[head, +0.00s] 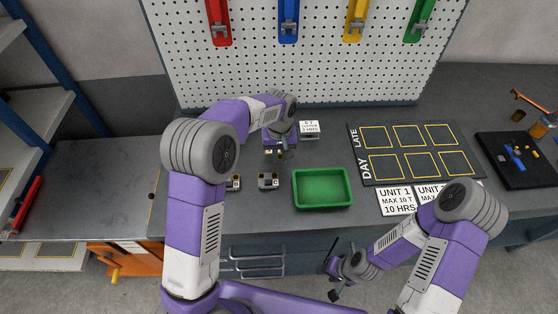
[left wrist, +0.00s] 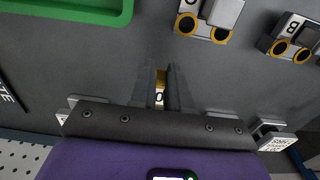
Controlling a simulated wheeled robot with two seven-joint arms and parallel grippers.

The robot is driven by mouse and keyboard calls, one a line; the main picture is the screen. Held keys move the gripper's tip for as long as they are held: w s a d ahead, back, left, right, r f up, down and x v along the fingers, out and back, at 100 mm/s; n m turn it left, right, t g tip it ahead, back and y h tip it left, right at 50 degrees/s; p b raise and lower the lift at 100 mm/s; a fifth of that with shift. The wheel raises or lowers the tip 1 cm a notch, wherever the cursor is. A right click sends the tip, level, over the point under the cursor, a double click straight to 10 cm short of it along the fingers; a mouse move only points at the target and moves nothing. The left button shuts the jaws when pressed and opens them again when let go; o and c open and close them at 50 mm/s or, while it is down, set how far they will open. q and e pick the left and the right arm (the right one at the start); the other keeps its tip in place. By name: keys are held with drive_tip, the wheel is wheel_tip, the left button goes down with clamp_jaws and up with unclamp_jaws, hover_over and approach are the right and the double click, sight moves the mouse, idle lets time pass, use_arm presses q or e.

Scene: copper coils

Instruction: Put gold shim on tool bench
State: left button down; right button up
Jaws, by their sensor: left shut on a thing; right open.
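My left gripper (head: 282,153) points down over the dark grey tool bench (head: 330,150), behind and left of the green tray. It is shut on the gold shim (left wrist: 160,77), a small gold piece that shows between its fingers in the left wrist view, with a white mark bearing a dark character below it. The fingers hide most of the shim, and I cannot tell whether it touches the bench top. My right gripper (head: 337,281) is open and empty, low in front of the bench's front edge.
An empty green tray (head: 322,204) stands near the front edge. Small grey blocks with gold rings (head: 268,181) stand left of it. A labelled block (head: 309,129) stands behind. A dark marked board (head: 412,150) and a black tool tray (head: 516,160) lie right. A pegboard rises behind.

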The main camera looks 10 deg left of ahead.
sight(280, 166)
use_arm(q)
drive_tip(key=shift+f, duration=1.45)
drive_tip(key=shift+f+b, duration=0.15)
drive_tip(key=shift+b, duration=0.15)
drive_tip(key=c, duration=1.1)
unclamp_jaws()
wheel_tip(280, 166, up, 12)
drive_tip(key=p, duration=0.3)
drive_tip(key=shift+r, duration=0.2)
drive_tip(key=shift+f, duration=0.1)
